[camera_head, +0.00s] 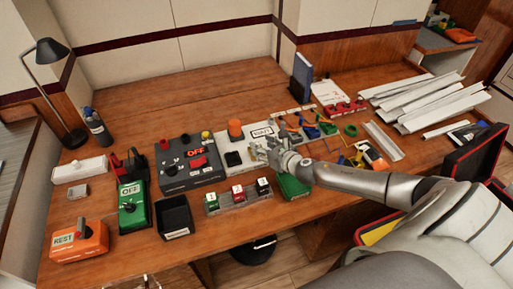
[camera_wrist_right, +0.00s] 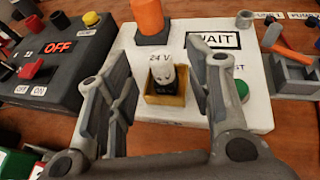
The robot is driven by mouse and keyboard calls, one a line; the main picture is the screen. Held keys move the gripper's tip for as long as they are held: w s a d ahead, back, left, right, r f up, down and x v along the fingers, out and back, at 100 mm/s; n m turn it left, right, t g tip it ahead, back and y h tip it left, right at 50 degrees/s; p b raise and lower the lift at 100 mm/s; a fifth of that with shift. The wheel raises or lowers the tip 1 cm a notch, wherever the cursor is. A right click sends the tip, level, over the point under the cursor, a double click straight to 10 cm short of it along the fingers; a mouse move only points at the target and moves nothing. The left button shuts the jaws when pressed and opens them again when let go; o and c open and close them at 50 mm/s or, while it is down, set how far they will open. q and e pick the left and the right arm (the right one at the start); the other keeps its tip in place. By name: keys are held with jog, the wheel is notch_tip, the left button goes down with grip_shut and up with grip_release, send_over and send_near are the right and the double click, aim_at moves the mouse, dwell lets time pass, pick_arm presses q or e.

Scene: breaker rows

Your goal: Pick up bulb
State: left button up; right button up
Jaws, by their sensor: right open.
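The bulb (camera_wrist_right: 163,72), with a white top and dark base, stands in a yellow square holder (camera_wrist_right: 180,98) marked 24 V on a white panel (camera_wrist_right: 258,112). My right gripper (camera_wrist_right: 160,82) is open, one finger on each side of the bulb in the wrist view; I cannot tell whether they touch it. In the head view the right gripper (camera_head: 262,151) is over the right part of the white panel (camera_head: 247,150) and the bulb cannot be made out there. My left gripper is not in view.
An orange lamp (camera_head: 235,129) stands at the panel's back, near a WAIT label (camera_head: 262,132). A grey OFF box (camera_head: 190,172) is left, a three-switch block (camera_head: 238,196) in front, a green box (camera_head: 293,187) beside my arm. The back left of the table is clear.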

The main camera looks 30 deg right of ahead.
jog(key=shift+x, duration=1.45)
jog(key=shift+c, duration=0.4)
jog(key=c, duration=0.9)
